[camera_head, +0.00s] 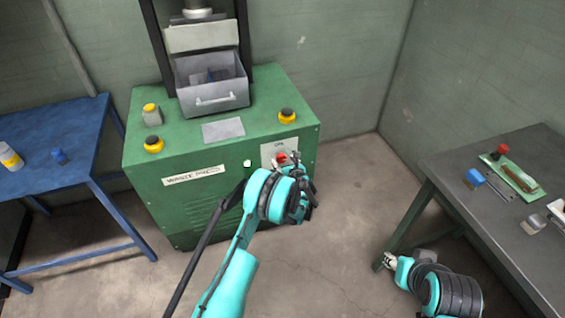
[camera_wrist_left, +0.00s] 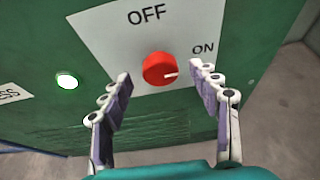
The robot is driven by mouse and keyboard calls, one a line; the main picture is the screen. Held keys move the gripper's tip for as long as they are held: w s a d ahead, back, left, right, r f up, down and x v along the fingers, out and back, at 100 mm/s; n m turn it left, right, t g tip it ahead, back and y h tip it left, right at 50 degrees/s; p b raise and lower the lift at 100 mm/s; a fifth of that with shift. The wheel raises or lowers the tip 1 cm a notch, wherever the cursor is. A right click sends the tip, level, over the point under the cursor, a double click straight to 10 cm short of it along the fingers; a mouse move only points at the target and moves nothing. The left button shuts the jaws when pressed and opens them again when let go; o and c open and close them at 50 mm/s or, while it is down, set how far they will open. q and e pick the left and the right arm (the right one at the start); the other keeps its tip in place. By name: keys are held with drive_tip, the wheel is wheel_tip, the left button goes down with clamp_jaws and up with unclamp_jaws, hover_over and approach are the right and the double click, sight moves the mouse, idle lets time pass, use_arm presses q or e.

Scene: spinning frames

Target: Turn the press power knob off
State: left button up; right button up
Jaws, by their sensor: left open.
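The red power knob (camera_wrist_left: 159,69) is on a white plate (camera_wrist_left: 112,25) marked OFF at the top and ON at the right. Its white pointer line points right, toward ON. In the head view the knob (camera_head: 281,157) is on the front of the green press (camera_head: 205,205). My left gripper (camera_wrist_left: 160,85) is open, with one finger on each side of the knob and gaps between the fingers and the knob. In the head view my left gripper (camera_head: 293,165) is at the press front. My right gripper (camera_head: 388,261) is low at the right, small in view; its jaw opening is unclear.
A lit white lamp (camera_wrist_left: 67,81) is left of the plate. Yellow-and-black buttons (camera_head: 287,116) and a grey drawer (camera_head: 212,88) are on top of the press. A blue table (camera_head: 60,120) stands left, a dark workbench (camera_head: 470,165) right. Floor between is clear.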

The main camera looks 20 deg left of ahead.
use_arm(q)
drive_tip(key=shift+x, duration=1.1)
drive_tip(key=shift+r, duration=0.1)
drive_tip(key=c, duration=1.2)
drive_tip(key=shift+o, duration=0.2)
drive_tip(key=shift+a, duration=0.1)
drive_tip(key=n, duration=0.1)
drive_tip(key=n+t+h, duration=0.1)
drive_tip(key=shift+s+a+n, duration=0.15)
drive_tip(key=shift+n, duration=0.25)
drive_tip(key=n+t+h, duration=0.1)
drive_tip(key=n, duration=0.1)
drive_tip(key=shift+a+n+t, duration=0.15)
drive_tip(key=shift+n+t, duration=0.15)
drive_tip(key=n+t, duration=0.1)
drive_tip(key=n+h, duration=0.1)
drive_tip(key=n, duration=0.1)
drive_tip(key=shift+s+a+f+t+h, duration=0.1)
drive_tip(key=shift+s+f+t+h, duration=0.05)
drive_tip(key=shift+f+t+h, duration=0.2)
drive_tip(key=shift+f+n+t, duration=0.15)
drive_tip(key=shift+n+t, duration=0.6)
drive_tip(key=shift+n, duration=1.05)
